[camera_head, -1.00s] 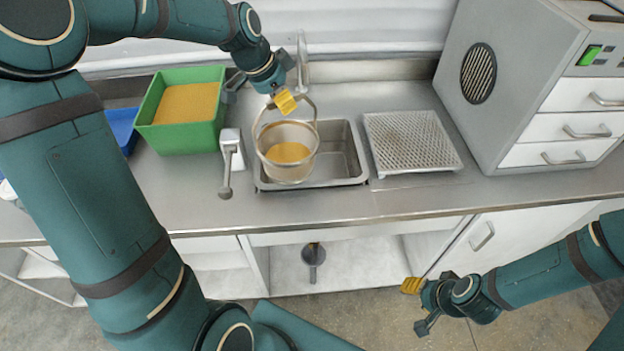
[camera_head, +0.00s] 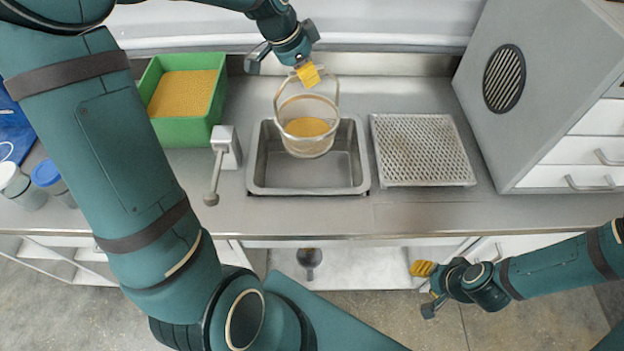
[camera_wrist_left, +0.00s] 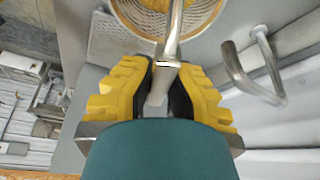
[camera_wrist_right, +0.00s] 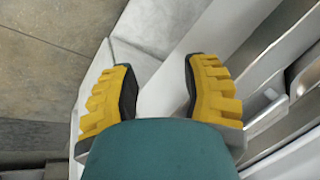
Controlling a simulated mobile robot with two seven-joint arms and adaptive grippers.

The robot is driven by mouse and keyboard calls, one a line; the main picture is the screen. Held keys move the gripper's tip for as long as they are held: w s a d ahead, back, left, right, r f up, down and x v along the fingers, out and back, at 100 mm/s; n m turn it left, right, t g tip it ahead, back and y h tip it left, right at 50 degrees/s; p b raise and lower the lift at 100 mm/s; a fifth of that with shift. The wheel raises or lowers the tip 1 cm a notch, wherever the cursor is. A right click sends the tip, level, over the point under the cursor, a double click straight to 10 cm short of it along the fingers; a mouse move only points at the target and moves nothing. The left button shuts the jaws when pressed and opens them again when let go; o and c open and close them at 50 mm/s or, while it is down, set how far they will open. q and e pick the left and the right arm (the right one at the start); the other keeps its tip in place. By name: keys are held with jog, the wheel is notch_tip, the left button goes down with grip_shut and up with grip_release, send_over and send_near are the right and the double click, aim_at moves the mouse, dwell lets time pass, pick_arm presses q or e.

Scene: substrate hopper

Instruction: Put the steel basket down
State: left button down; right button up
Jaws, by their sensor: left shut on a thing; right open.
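The steel basket (camera_head: 307,143) hangs upright by its hoop handle over the sink, with yellow-orange grains inside. My left gripper (camera_head: 308,75) is shut on the top of the handle. In the left wrist view the handle runs between the yellow fingers (camera_wrist_left: 163,85), and the basket's rim (camera_wrist_left: 185,38) shows at the top. The basket appears above the sink basin (camera_head: 345,176), toward its back. Its exact height is hard to tell. My right gripper (camera_head: 425,283) is open and empty in front of the counter; its fingers (camera_wrist_right: 160,88) stand apart in the right wrist view.
A perforated steel drain tray (camera_head: 422,150) lies right of the sink. A green bin (camera_head: 188,131) of yellow grains stands left, beside a lever fixture (camera_head: 226,150). A grey cabinet with drawers (camera_head: 540,100) bounds the right. Cups (camera_head: 30,190) stand at far left.

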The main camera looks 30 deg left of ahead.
pick_arm(q)
jog(key=shift+w+f, duration=0.1)
jog(key=shift+f, duration=0.65)
jog(key=b, duration=0.6)
send_over(308, 136)
jog(key=f, duration=1.2)
jog(key=shift+s+d+f, duration=0.1)
jog(key=shift+s+d, duration=0.1)
jog(key=shift+s, duration=0.2)
notch_tip(308, 136, down, 6)
jog(key=shift+f+b, duration=0.1)
jog(key=shift+b, duration=0.6)
notch_tip(308, 136, down, 4)
jog(key=shift+f+b, duration=0.1)
jog(key=shift+b, duration=0.25)
pick_arm(e)
notch_tip(308, 136, down, 8)
jog(key=s, duration=0.2)
jog(key=shift+s+a+f+g, duration=0.15)
jog(key=shift+a+f+g, duration=0.1)
jog(key=shift+g, duration=0.15)
